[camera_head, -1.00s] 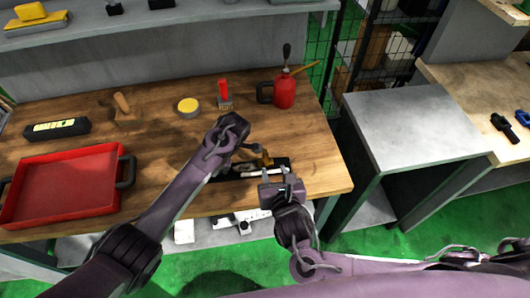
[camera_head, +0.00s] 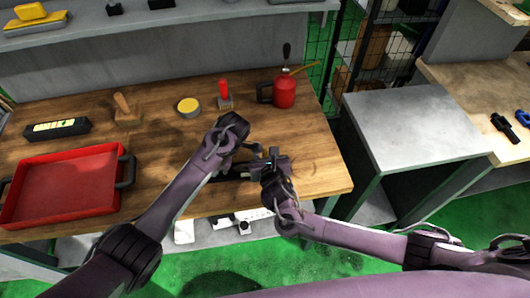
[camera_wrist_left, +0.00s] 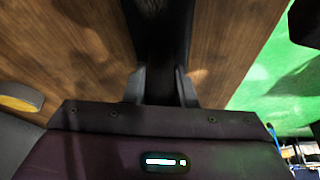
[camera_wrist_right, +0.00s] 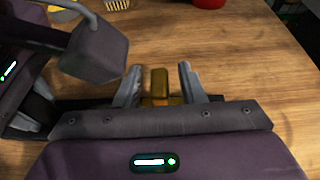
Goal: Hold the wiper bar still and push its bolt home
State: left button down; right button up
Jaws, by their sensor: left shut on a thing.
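The dark wiper bar (camera_wrist_left: 160,35) runs between the fingers of my left gripper (camera_wrist_left: 161,88), which is shut on it. In the head view my left gripper (camera_head: 226,158) is above the near part of the bench, mostly covering the bar (camera_head: 236,171). My right gripper (camera_head: 270,163) is close to its right, over the bar's right end. In the right wrist view its fingers (camera_wrist_right: 160,84) stand apart on either side of a brass-coloured block (camera_wrist_right: 160,78), with visible gaps. I cannot make out the bolt clearly.
On the wooden bench (camera_head: 160,150) are a red tray (camera_head: 70,187), a red oil can (camera_head: 284,92), a red-handled brush (camera_head: 224,95), a yellow-lidded tin (camera_head: 188,107) and a wooden-handled tool (camera_head: 124,106). The bench right of my right gripper is clear.

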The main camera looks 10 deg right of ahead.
grip_shut()
dwell(0.3)
jog(key=d, duration=0.5)
jog(key=shift+d, duration=0.3)
pick_arm(q)
jog(key=shift+a, duration=0.1)
pick_arm(e)
grip_release()
jog(key=shift+a, duration=0.1)
